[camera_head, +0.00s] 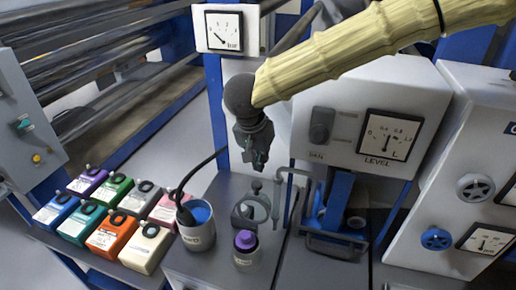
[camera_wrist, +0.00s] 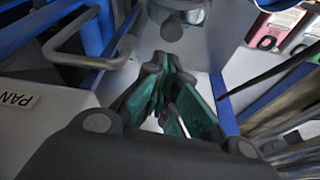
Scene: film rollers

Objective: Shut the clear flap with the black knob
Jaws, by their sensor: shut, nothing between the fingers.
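What looks like the clear flap (camera_head: 262,208) stands raised above the grey bench in the head view, as a see-through round pane in a dark rim. A dark knob (camera_head: 256,187) sits at its top. My gripper (camera_head: 258,163) points down just above the knob, with a small gap showing in this view. Its teal-padded fingers are shut and empty, and they also show in the wrist view (camera_wrist: 168,105). A dark rounded part (camera_wrist: 172,25) lies beyond the fingertips there; I cannot tell if it is the knob.
A pot with blue contents (camera_head: 198,232) and a purple-capped jar (camera_head: 246,250) stand close by. A bent grey pipe (camera_head: 290,172) rises right of the flap. Several coloured cartons (camera_head: 110,232) fill the left. The LEVEL gauge box (camera_head: 345,125) stands at right.

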